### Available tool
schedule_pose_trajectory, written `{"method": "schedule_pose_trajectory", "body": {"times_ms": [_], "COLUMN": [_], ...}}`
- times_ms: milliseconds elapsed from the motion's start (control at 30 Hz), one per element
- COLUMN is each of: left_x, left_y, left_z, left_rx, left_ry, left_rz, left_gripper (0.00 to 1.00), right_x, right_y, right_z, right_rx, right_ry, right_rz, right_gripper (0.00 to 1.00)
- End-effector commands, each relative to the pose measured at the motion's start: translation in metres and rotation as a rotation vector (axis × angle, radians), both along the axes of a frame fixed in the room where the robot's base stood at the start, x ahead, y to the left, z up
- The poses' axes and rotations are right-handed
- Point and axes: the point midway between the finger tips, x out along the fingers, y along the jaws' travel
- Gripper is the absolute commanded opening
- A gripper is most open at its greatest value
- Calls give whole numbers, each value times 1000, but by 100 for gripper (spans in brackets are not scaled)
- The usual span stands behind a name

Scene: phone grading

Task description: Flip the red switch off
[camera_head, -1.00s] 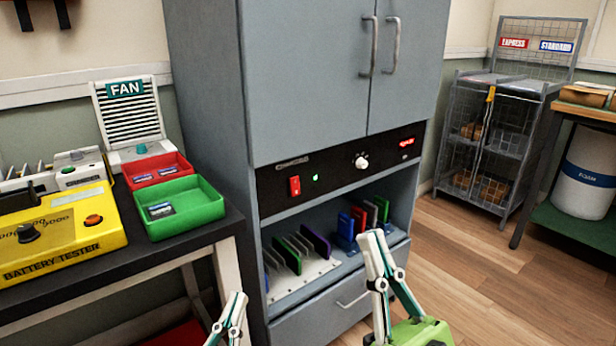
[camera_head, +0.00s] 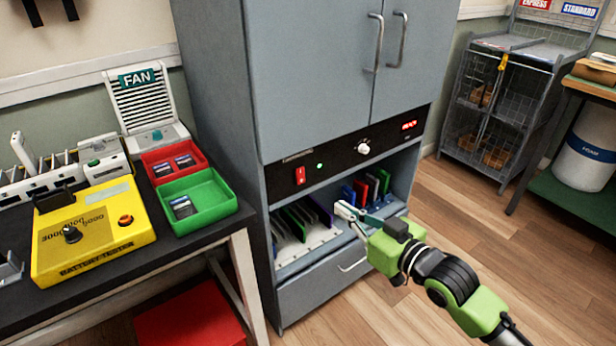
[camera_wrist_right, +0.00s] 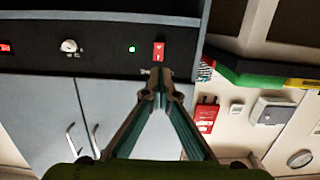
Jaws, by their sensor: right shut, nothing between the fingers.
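The red switch (camera_head: 300,176) is a small rocker on the black control panel (camera_head: 338,163) of the grey cabinet. A green light (camera_head: 320,166) glows beside it. In the right wrist view, which is upside down, the red switch (camera_wrist_right: 158,50) shows just beyond my fingertips. My right gripper (camera_head: 340,208) is shut and empty, in front of the cabinet's open shelf, below and right of the switch in the head view. Its fingertips also show in the wrist view (camera_wrist_right: 158,78), in line with the switch and apart from it. My left gripper is out of view.
A white knob (camera_head: 363,148) and a red display (camera_head: 409,125) share the panel. The open shelf below holds several coloured panels. A dark bench with a green tray (camera_head: 222,205) and a yellow battery tester (camera_head: 95,245) stands left. Floor at right is clear.

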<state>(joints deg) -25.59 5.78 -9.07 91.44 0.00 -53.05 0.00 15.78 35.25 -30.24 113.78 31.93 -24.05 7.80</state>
Motion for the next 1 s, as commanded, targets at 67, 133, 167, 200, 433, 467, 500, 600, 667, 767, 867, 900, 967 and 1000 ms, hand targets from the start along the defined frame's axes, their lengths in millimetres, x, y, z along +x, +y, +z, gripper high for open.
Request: {"method": "schedule_pose_trajectory", "body": {"times_ms": [67,133,167,200,433,467,500,600,667,767,867,900,967,1000], "left_x": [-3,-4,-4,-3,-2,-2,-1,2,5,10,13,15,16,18], "left_y": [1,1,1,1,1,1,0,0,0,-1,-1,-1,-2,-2], "left_z": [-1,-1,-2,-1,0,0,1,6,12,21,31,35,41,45], "left_rx": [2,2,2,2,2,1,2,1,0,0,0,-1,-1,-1], "left_ry": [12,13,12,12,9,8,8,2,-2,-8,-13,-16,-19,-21], "left_rz": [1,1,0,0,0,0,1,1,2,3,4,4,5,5], "left_gripper": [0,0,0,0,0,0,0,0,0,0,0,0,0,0], "right_x": [1,1,1,1,4,6,9,22,32,50,66,73,82,87], "right_y": [-1,-1,-1,-1,2,3,5,15,22,35,48,52,58,63], "right_z": [-1,-1,-1,-1,-1,-1,-2,-4,-6,-9,-12,-13,-14,-16], "right_rx": [-4,-4,-4,-4,-2,-1,-1,-1,0,0,-1,-1,-1,-1], "right_ry": [6,6,5,5,2,2,2,1,1,1,1,1,1,2], "right_rz": [-1,-1,-1,-1,-1,-1,-2,0,-1,-1,0,-1,-1,0], "right_gripper": [0,0,0,0,0,0,0,0,0,0,0,0,0,0]}}
